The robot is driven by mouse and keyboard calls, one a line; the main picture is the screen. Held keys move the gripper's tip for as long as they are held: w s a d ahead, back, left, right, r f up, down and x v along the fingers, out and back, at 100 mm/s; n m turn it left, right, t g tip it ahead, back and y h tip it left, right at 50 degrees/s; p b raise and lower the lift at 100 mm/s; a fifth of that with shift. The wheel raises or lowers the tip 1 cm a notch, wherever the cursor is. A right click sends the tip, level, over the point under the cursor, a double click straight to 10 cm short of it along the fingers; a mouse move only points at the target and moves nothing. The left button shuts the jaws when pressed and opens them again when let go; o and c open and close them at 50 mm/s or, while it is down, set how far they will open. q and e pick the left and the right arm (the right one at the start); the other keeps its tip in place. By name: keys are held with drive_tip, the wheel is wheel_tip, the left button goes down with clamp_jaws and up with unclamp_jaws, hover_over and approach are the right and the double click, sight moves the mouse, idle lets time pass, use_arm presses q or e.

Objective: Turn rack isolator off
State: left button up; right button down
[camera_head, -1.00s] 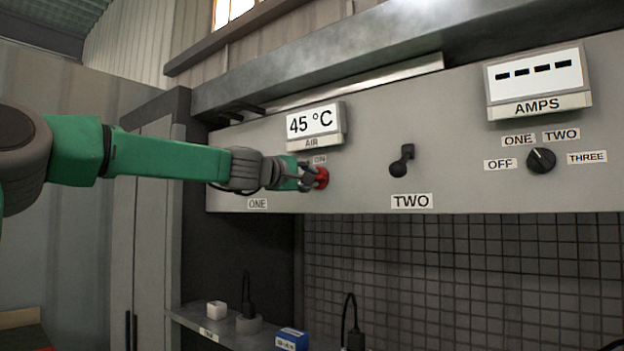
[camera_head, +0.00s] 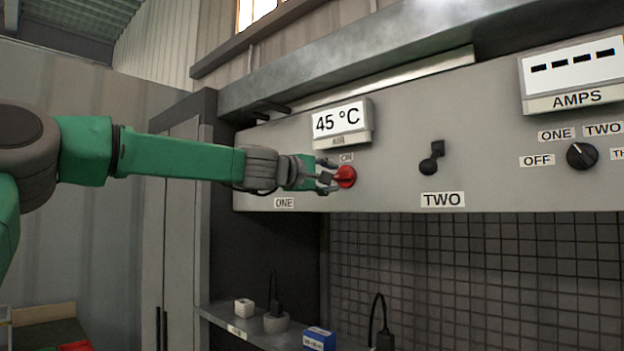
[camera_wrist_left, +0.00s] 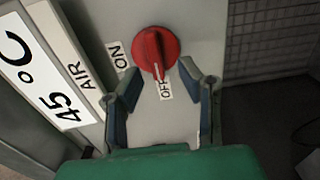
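The red rotary isolator knob (camera_head: 346,177) sits on the grey panel, between the ON label (camera_head: 346,157) and the gripper's far side. In the left wrist view the knob (camera_wrist_left: 156,50) has a white pointer line that points at the OFF label (camera_wrist_left: 166,89); the ON label (camera_wrist_left: 118,56) is to its left. My left gripper (camera_head: 328,176) is just left of the knob. In the wrist view its two fingers (camera_wrist_left: 160,78) are spread apart, with nothing between them, and the knob lies just beyond the tips. My right gripper is not in view.
A 45 °C AIR display (camera_head: 341,120) is above the knob. A black switch (camera_head: 430,162) marked TWO, an AMPS display (camera_head: 574,70) and a black selector dial (camera_head: 581,156) are to the right. A shelf (camera_head: 225,319) with small items is below.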

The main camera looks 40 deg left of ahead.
use_arm(q)
drive_tip(key=s+a, duration=0.1)
drive_tip(key=s, duration=0.8)
drive_tip(key=shift+f, duration=0.1)
drive_tip(key=shift+s+a, duration=0.1)
idle(0.3)
drive_tip(key=shift+a+f, duration=0.1)
